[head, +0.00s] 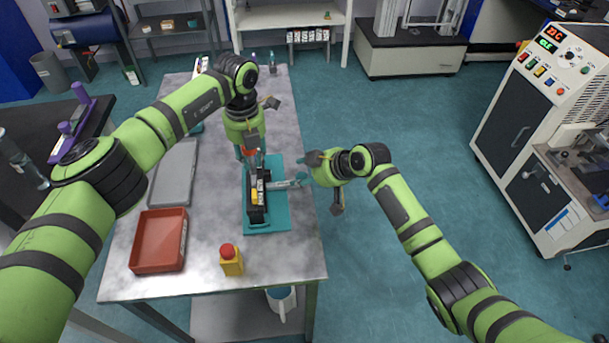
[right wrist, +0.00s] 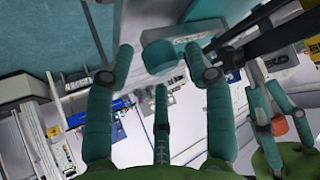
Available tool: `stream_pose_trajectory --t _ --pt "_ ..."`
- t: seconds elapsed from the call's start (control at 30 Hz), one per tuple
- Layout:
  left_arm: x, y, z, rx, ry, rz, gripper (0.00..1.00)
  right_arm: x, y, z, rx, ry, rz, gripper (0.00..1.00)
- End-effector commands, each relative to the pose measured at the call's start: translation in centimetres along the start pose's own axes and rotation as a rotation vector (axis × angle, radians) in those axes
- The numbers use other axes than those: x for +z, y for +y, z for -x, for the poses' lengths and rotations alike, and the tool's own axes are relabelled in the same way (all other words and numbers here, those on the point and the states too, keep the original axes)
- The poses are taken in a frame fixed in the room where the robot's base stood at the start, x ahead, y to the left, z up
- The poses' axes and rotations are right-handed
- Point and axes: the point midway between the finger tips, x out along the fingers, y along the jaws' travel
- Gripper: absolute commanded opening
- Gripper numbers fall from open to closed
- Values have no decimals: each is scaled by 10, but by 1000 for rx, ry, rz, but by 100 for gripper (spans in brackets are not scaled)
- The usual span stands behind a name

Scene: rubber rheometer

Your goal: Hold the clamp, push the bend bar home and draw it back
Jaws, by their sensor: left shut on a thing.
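The black clamp (head: 257,208), with a yellow mark, stands on a teal mat (head: 281,222) on the metal table. My left gripper (head: 249,154) is shut on the red part at the clamp's far end. That gripper also shows at the right of the right wrist view (right wrist: 272,118), with the red part between its fingers. The grey bend bar (head: 287,184) sticks out of the clamp's right side and has a teal end (right wrist: 158,58). My right gripper (right wrist: 160,70) is open, its fingers spread near that teal end. I cannot tell whether they touch it.
A red tray (head: 138,262) lies at the table's front left, with a grey flat tray (head: 165,190) behind it. A yellow bottle with a red cap (head: 231,262) stands near the front edge. The table's right edge runs just beside the mat. Open floor lies beyond it.

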Motion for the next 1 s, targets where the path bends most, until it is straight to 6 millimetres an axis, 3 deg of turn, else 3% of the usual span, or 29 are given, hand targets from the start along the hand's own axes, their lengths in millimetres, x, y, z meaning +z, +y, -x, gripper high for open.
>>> stream_pose_trajectory --t 0.37,0.8,1.0 --pt "1 0 1 -1 -2 0 0 3 -1 8 -2 -6 0 54" --pt "0 0 1 -1 -2 0 0 2 0 93 1 -5 2 54" --pt "0 0 1 -1 -2 0 0 2 -1 115 -2 -4 -1 54"
